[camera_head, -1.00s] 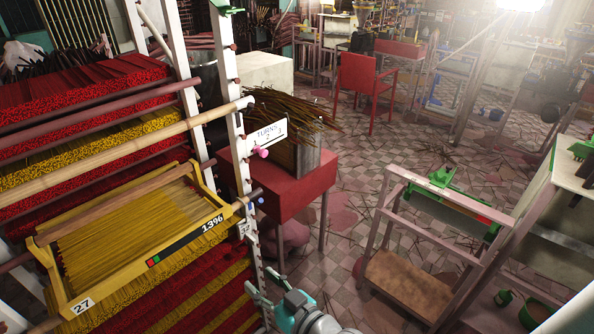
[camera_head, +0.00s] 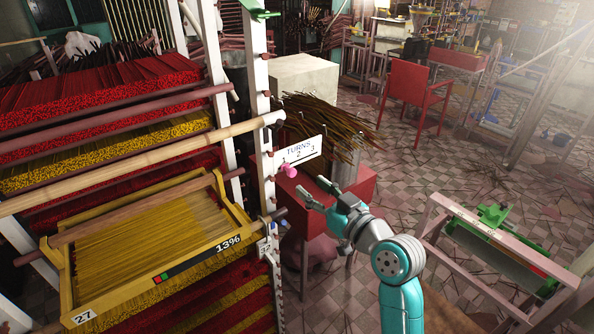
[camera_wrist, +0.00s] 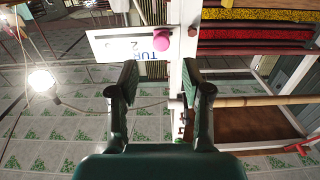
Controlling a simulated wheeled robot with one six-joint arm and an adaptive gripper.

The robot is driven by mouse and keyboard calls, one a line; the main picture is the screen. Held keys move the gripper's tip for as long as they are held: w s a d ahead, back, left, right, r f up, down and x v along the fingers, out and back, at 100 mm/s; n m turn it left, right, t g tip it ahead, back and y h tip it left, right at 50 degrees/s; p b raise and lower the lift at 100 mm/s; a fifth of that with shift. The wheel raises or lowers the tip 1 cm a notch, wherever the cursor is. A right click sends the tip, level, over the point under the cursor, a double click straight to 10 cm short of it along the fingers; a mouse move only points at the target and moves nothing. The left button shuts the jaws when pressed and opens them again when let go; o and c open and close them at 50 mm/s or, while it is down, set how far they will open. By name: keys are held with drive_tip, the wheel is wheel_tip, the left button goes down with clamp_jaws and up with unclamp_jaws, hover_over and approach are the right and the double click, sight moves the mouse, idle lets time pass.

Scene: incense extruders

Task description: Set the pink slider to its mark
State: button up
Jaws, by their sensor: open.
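The pink slider (camera_head: 289,170) is a small round knob at the left end of a white plate (camera_head: 308,150) lettered TURNS with 2 and 3. The plate is fixed to a white post beside the incense rack. In the wrist view the pink slider (camera_wrist: 161,43) is ahead of the fingertips, in front of the white plate (camera_wrist: 110,43). My gripper (camera_head: 316,191) is open and empty, a little below and to the right of the slider. In the wrist view my gripper (camera_wrist: 158,75) has its fingers spread, apart from the slider. The knob partly covers the lettering there.
A yellow tray (camera_head: 66,285) marked 13% and 27 sits in the rack at left. A small blue knob (camera_head: 284,224) is on the post below the plate. A red table (camera_head: 365,185) with a bundle of sticks (camera_head: 325,120) stands behind my gripper.

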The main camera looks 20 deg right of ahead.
sight(294, 173)
drive_tip(key=x, duration=0.8)
drive_tip(key=shift+w+a, duration=0.15)
drive_tip(key=shift+c, duration=0.2)
clamp_jaws()
